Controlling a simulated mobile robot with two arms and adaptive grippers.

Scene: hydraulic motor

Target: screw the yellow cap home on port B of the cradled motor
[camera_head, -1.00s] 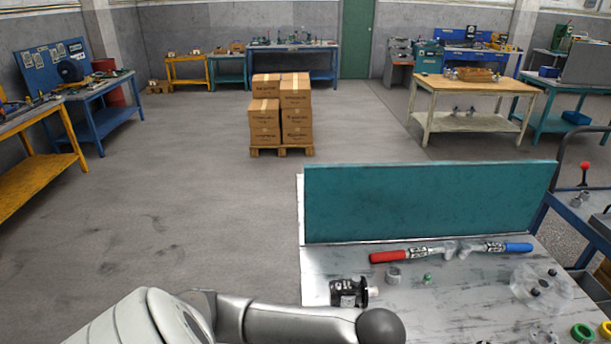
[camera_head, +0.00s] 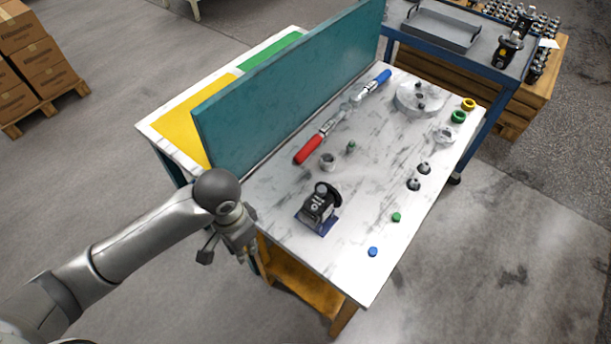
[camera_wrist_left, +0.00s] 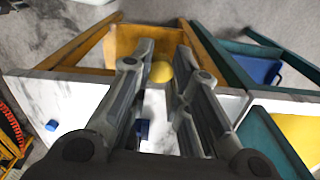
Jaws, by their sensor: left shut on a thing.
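The motor (camera_head: 320,203) is a dark body on a small blue cradle (camera_head: 306,223) near the front left of the marble-topped bench. Port B cannot be made out. My left gripper (camera_head: 232,254) hangs just off the bench's left edge, apart from the motor. In the left wrist view its fingers (camera_wrist_left: 161,80) are closed around a round yellow cap (camera_wrist_left: 161,72) at their tips. The cap does not show in the head view. A blue piece (camera_wrist_left: 142,129), unclear which, shows between the fingers. My right gripper is not in view.
A teal panel (camera_head: 290,85) stands along the bench's back. Red- and blue-handled wrenches (camera_head: 308,150) lie before it. A blue cap (camera_head: 373,251), a green cap (camera_head: 397,217) and dark fittings (camera_head: 414,184) lie at the front.

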